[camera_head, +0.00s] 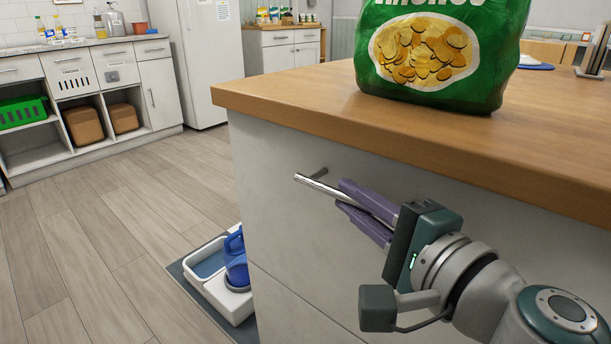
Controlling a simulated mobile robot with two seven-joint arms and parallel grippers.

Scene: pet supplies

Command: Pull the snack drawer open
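The drawer is the pale grey front (280,215) just below the wooden countertop. A seam runs below it, and I see no gap at its top, so it looks flush with the cabinet. Its metal bar handle (312,184) stands out from the front on a short post. My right gripper (342,197) comes in from the lower right. Its two purple fingers lie close along both sides of the bar and look shut on it. The handle's right end is hidden behind the fingers and gripper body. My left gripper is not in view.
A green snack bag (440,90) stands on the wooden countertop (300,95) above the drawer. A tray with a white basin (208,268) and a blue jug (236,262) sits on the floor left of the cabinet. The wooden floor (110,220) further left is clear.

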